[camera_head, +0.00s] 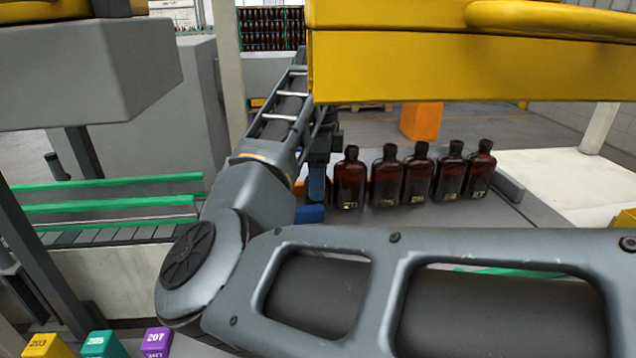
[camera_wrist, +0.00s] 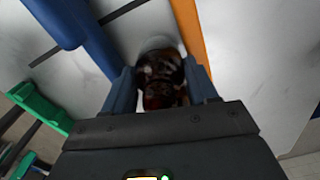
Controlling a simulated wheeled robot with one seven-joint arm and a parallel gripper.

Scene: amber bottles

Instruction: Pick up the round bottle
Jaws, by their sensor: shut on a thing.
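My gripper (camera_wrist: 160,84) is shut on a dark amber bottle (camera_wrist: 160,72), seen from above between its two fingers in the wrist view. The bottle looks rounded, with its neck toward the camera. A pale round shape shows around its far side; I cannot tell whether the base is still on the surface. In the head view my gripper (camera_head: 318,184) points down at the left end of a row of amber bottles. The held bottle cannot be made out there, hidden by the gripper and arm.
Several flat-sided, numbered amber bottles (camera_head: 418,178) stand upright in a row on the grey surface (camera_head: 400,222), close to the right of my gripper. An orange strip (camera_wrist: 190,30) and a blue bar (camera_wrist: 75,30) flank the held bottle. A green-railed conveyor (camera_head: 110,208) lies left.

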